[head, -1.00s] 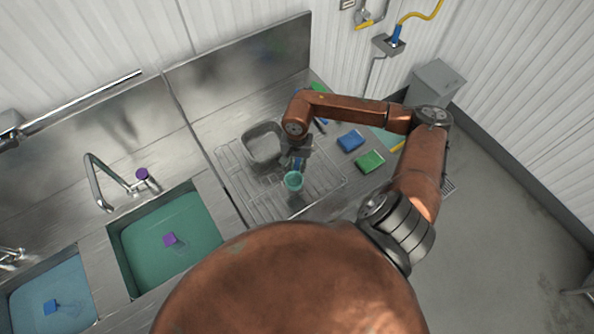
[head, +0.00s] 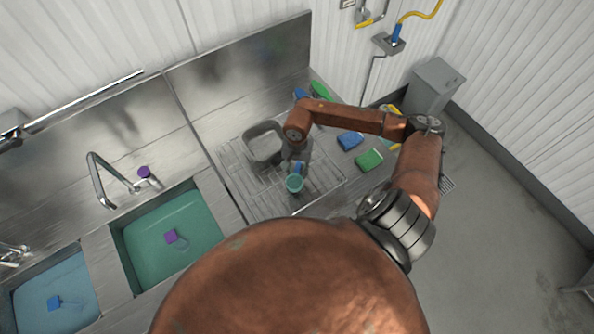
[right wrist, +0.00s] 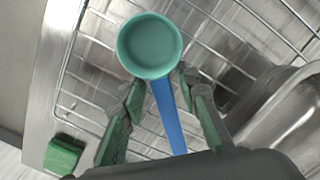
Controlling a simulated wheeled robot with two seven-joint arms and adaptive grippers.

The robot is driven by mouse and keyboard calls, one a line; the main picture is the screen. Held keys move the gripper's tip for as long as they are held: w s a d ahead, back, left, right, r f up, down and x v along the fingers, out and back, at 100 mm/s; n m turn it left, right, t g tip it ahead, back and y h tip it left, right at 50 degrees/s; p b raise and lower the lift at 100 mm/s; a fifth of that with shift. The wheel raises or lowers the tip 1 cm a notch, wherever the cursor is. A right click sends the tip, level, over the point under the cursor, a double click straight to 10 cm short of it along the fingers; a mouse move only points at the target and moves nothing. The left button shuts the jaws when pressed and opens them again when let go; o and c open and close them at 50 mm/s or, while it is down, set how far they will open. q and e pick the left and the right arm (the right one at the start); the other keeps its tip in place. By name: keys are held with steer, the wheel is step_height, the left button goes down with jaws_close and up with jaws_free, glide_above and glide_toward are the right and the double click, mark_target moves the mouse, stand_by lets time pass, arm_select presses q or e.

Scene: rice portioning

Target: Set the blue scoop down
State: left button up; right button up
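The blue scoop (head: 295,184) has a teal round cup and a blue handle. It appears to rest on the wire drying rack in the head view, cup toward the front. In the right wrist view the scoop cup (right wrist: 149,46) lies beyond the fingertips, and its handle runs back between the fingers. My right gripper (head: 297,156) is above the handle end. In the right wrist view its green-padded fingers (right wrist: 160,88) stand apart, with gaps beside the handle. My left gripper is out of view.
The wire rack (head: 323,190) has a grey metal pan (head: 264,142) at its back left. A blue sponge (head: 350,141) and a green sponge (head: 369,160) lie to the right. Sinks with green water (head: 170,215) and blue water (head: 60,285) are at left.

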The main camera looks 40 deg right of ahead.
mark_target(297, 169)
steer(key=shift+r, duration=0.15)
steer(key=shift+w+r, duration=0.1)
steer(key=shift+r, duration=0.15)
step_height(297, 169, up, 12)
steer(key=b, duration=0.2)
steer(key=shift+w+d+f+b, duration=0.2)
steer(key=shift+d+b, duration=0.1)
steer(key=shift+b, duration=0.1)
